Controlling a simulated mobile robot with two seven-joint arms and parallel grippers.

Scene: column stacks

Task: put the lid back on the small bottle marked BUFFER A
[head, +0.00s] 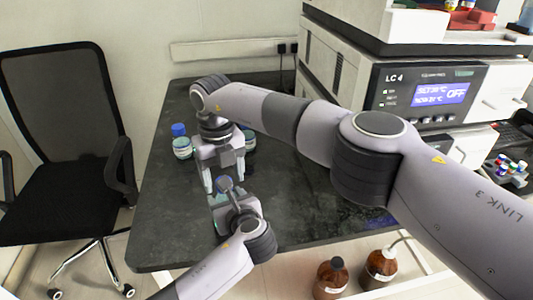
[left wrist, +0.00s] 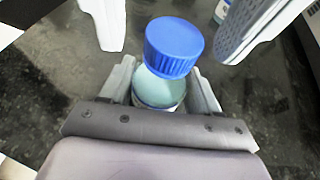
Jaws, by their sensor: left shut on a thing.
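My left gripper (head: 223,196) comes in from the lower left and is shut on a small bottle, which shows in the left wrist view (left wrist: 160,88) as a pale teal glass body between the fingers. A ribbed blue lid (left wrist: 173,46) is at the bottle's mouth, over its neck; whether it is seated fully I cannot tell. My right gripper (head: 224,176) points down just above the lid. Its two fingers stand wide apart on either side, clear of the lid in the left wrist view (left wrist: 180,28). No label on the held bottle can be read.
On the dark bench (head: 300,200) a blue-capped bottle (head: 182,149) stands behind the grippers, and another small bottle (head: 249,142) is partly hidden. The LC 4 instrument (head: 430,90) stands at right. Brown bottles (head: 331,277) are below the bench edge. A chair (head: 65,130) is at left.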

